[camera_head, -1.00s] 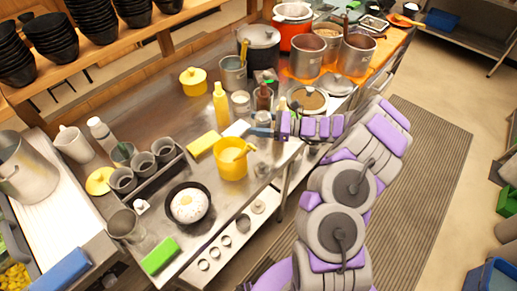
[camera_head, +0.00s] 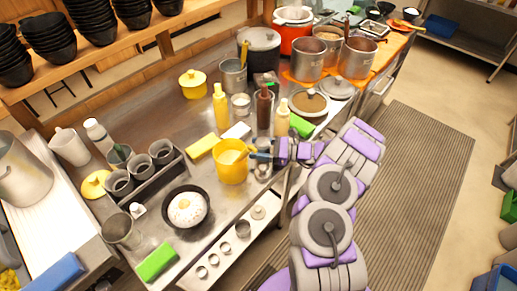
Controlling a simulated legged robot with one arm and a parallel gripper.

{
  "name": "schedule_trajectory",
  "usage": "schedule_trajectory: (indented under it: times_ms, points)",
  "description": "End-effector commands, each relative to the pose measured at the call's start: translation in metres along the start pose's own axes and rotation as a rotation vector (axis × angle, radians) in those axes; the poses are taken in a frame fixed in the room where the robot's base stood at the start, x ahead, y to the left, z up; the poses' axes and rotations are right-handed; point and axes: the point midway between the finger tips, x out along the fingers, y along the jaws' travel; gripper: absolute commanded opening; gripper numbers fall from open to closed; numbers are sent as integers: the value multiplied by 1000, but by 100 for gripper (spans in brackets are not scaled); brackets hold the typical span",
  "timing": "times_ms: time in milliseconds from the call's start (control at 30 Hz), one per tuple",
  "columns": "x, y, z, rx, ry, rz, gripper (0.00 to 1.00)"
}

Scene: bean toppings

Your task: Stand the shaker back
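My gripper (camera_head: 260,155) is low over the front edge of the steel counter, just right of the yellow tub (camera_head: 230,168). A small greyish, clear-looking piece, possibly the shaker (camera_head: 262,145), shows at its fingertips. It is too small to tell whether the fingers are closed on it. Another small clear jar with a grey top (camera_head: 263,172) stands on the counter just below the fingertips. The black bowl (camera_head: 168,223) with white food and a yellow centre stands to the left, apart from the gripper.
A brown bottle (camera_head: 264,108), a yellow bottle (camera_head: 220,107) and a white-filled jar (camera_head: 240,106) stand behind the gripper. A yellow sponge (camera_head: 202,146) lies left of the tub. A caddy of grey cups (camera_head: 150,180) is farther left. Bare counter (camera_head: 165,115) shows at the back left.

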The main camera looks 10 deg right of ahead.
Motion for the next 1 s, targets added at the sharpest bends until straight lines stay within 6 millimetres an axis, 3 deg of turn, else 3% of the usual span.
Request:
schedule_trajectory:
  times_ms: [167, 200, 433, 767, 1000]
  points:
    - [0, 0, -2, 0, 0, -1, 44]
    - [0, 0, -1, 0, 0, -1, 66]
    - [0, 0, -1, 0, 1, -1, 88]
    - [-3, -1, 1, 0, 1, -2, 88]
    - [-41, -2, 1, -1, 6, -6, 88]
